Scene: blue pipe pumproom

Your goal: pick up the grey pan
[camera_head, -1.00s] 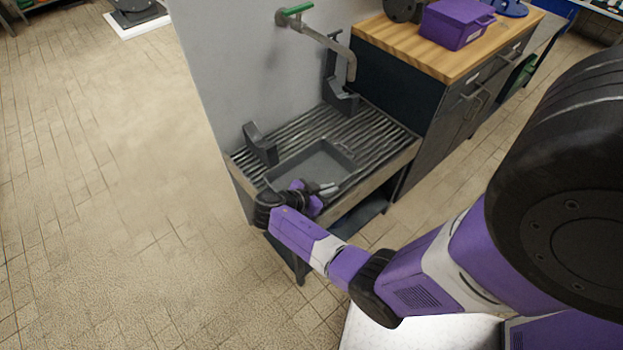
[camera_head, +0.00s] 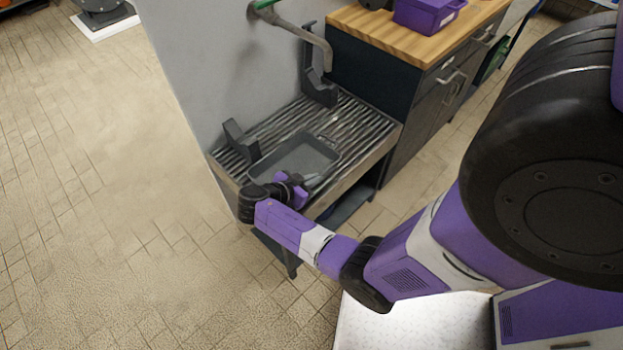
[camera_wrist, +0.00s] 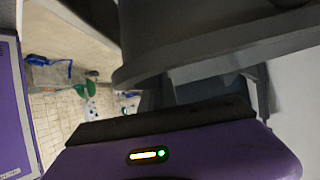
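The grey pan (camera_head: 300,157), a shallow rectangular tray shape, lies on the slatted metal draining bench (camera_head: 372,122). My gripper (camera_head: 312,181) is at the pan's near edge, with its fingertips close to or over that edge. Whether they touch it is too small to tell. In the wrist view, a dark grey surface (camera_wrist: 215,45) fills the top, close above the purple gripper body; it looks like part of the pan. The gap between the fingers is not clear in either view.
Two dark upright brackets (camera_head: 239,140) (camera_head: 319,88) stand on the bench by the grey wall. A tap with a green handle (camera_head: 300,32) reaches over the bench. A wood-topped cabinet (camera_head: 385,33) with a purple box (camera_head: 425,14) stands right.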

